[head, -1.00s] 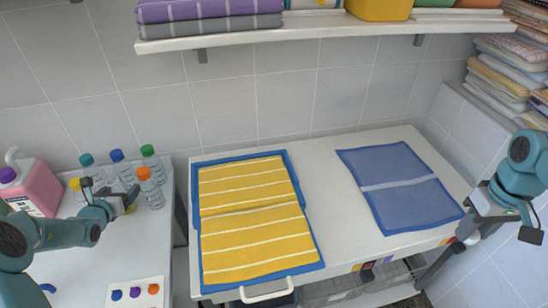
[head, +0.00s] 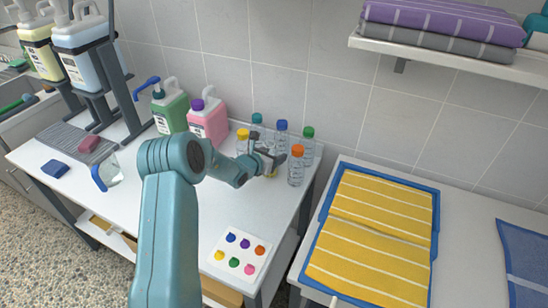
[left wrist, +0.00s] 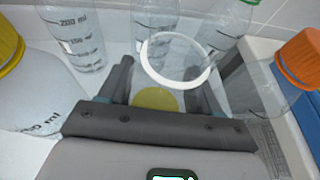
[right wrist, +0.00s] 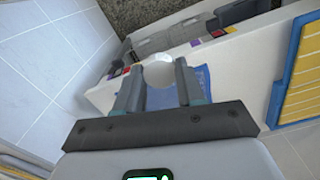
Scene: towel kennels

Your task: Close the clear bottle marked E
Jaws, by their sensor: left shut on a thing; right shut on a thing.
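A clear bottle with an open, uncapped mouth (left wrist: 176,62) stands between the fingers of my left gripper (left wrist: 158,88), which is shut on it. A yellow patch shows low on this bottle. In the head view my left gripper (head: 272,160) is among the bottles, and hides most of the held one. I cannot read a letter E on any bottle.
Capped bottles stand close around: yellow (head: 243,134), teal (head: 257,119), blue (head: 281,126), green (head: 307,133) and orange (head: 297,151). Pink (head: 208,125) and green (head: 170,112) jugs stand behind. A card with coloured dots (head: 251,247) lies in front. A yellow towel (head: 375,235) lies to the right.

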